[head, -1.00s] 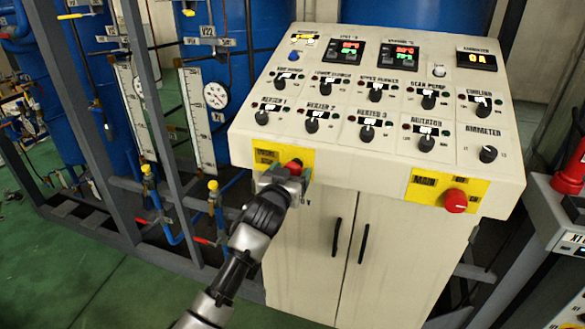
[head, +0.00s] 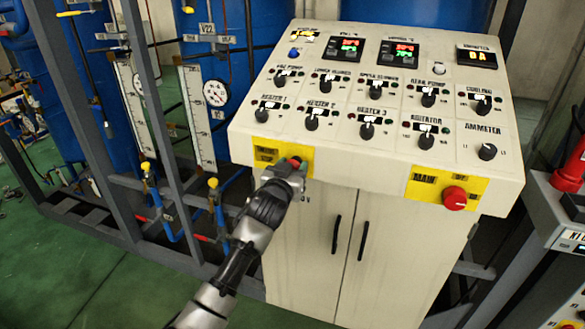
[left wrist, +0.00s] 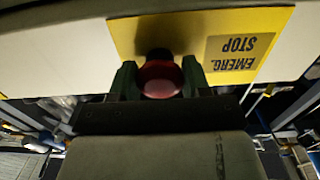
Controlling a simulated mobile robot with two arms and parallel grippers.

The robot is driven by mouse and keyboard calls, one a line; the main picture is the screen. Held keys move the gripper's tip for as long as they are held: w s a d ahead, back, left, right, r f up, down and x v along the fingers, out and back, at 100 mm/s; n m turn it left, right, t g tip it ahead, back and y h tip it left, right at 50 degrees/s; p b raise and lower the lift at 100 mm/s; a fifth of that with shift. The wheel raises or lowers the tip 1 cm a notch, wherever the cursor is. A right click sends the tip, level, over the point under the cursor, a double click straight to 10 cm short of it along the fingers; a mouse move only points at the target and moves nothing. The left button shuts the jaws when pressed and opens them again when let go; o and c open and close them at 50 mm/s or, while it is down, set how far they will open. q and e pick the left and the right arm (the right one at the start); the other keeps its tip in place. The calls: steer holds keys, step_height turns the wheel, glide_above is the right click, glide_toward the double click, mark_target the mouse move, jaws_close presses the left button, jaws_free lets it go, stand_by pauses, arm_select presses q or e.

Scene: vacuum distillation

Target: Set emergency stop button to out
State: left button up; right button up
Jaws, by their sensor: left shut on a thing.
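The red emergency stop button (left wrist: 161,80) sits on a yellow plate (left wrist: 190,33) marked EMERG. STOP, which reads upside down in the left wrist view. In the head view the button (head: 294,163) shows as a small red piece at the front left of the control console. My left gripper (head: 287,172) is at the button, its two fingers on either side of it, shut on it. The left wrist view also shows the gripper (left wrist: 160,85) around the button, with a dark stem behind the red cap. My right gripper is not in view.
The console (head: 340,150) carries several black knobs and lit displays on its sloped top. A red main knob (head: 454,198) on a yellow plate is at its front right. Cabinet doors (head: 350,250) lie below. A grey metal frame with blue tanks stands at the left.

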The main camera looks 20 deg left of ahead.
arm_select(q)
steer(key=shift+s, duration=0.2)
steer(key=shift+s+f+p, duration=0.1)
steer(key=shift+s+p, duration=0.2)
steer(key=shift+s, duration=0.4)
steer(key=o, duration=1.3)
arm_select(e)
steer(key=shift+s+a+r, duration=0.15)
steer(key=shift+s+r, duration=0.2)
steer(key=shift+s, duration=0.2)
arm_select(q)
steer(key=shift+s, duration=0.15)
steer(key=shift+s+a+b, duration=0.15)
steer(key=shift+s+b, duration=0.35)
steer(key=shift+s, duration=2.2)
steer(key=shift+s+a+b, duration=0.1)
steer(key=shift+s+b, duration=0.4)
steer(key=shift+s, duration=2.15)
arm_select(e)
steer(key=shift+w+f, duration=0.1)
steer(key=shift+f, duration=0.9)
